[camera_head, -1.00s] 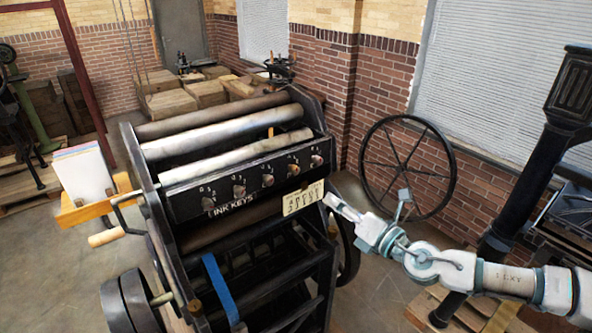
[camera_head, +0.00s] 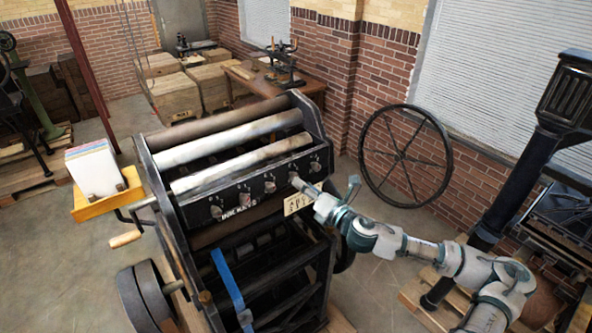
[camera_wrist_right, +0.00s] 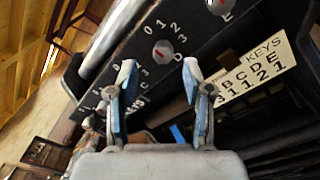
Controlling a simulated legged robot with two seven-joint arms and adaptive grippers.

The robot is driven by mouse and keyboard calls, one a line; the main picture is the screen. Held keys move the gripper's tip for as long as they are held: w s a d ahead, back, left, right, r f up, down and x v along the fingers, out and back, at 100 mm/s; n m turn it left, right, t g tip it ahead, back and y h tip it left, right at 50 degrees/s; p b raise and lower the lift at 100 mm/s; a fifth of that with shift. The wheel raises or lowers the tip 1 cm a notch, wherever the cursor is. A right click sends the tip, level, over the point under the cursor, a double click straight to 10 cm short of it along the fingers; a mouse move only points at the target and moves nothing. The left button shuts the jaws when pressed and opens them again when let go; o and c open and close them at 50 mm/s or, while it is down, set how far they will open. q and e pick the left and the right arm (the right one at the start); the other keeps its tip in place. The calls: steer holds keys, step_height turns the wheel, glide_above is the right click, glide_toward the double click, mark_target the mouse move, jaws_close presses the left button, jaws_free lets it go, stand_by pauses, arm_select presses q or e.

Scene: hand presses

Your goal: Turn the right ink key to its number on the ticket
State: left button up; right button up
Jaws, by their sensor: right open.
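The press (camera_head: 185,213) has a black panel with a row of several ink keys. In the head view, the rightmost key (camera_head: 315,167) shows clear of my right gripper (camera_head: 298,184), whose tips are at the key just left of it. In the right wrist view, that nearer key (camera_wrist_right: 163,52) has a red mark and numbers 0 to 3, and lies ahead between the open fingers (camera_wrist_right: 158,85), apart from them. The key marked E (camera_wrist_right: 220,4) is cut by the top edge. The ticket (camera_wrist_right: 248,75) reads "KEYS" with letters and numbers, its left part hidden by a finger.
A spoked wheel (camera_head: 407,160) leans by the brick wall, right of the press. A paper stack (camera_head: 94,170) sits in a wooden tray at left. A dark post (camera_head: 520,170) stands at right. Crates and a table (camera_head: 262,80) are behind.

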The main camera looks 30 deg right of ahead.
mark_target(293, 176)
steer(key=w, duration=0.1)
steer(key=w+p, duration=0.1)
steer(key=w, duration=0.1)
steer(key=w+p, duration=0.1)
steer(key=shift+w+d+f, duration=0.25)
steer(key=shift+w, duration=0.05)
steer(key=shift+a+r, duration=0.1)
steer(key=shift+a, duration=0.2)
steer(key=c, duration=0.7)
steer(key=shift+a, duration=0.1)
jaws_close()
arm_select(q)
steer(key=r, duration=0.3)
steer(key=shift+d, duration=0.2)
